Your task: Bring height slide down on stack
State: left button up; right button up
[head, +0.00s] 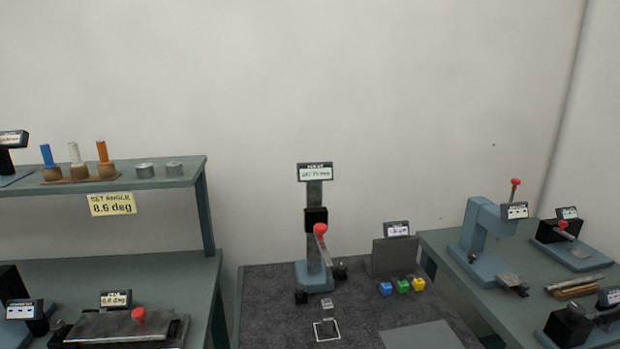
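The height gauge stands upright on the dark grey middle table. It has a blue-grey base (315,278), a grey column (314,256) and a display (315,173) on top, whose digits are too small to read surely. Its black slide (316,219) sits on the upper part of the column, well above the table. A lever with a red knob (320,229) reaches forward from it. A small grey block (326,303) is in front of the base, and a white square outline (326,329) lies nearer. I cannot tell which piece is the stack. Neither gripper shows.
Blue (385,289), green (402,286) and yellow (418,284) blocks sit right of the gauge, before a grey panel (393,257). A grey plate (421,336) lies front right. A left shelf (130,186) and a right bench (450,240) with devices flank the table.

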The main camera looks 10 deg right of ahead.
aim_at(316, 219)
jog(key=k, duration=1.05)
jog(key=z, duration=0.75)
jog(key=i, duration=1.2)
jog(key=u, duration=0.75)
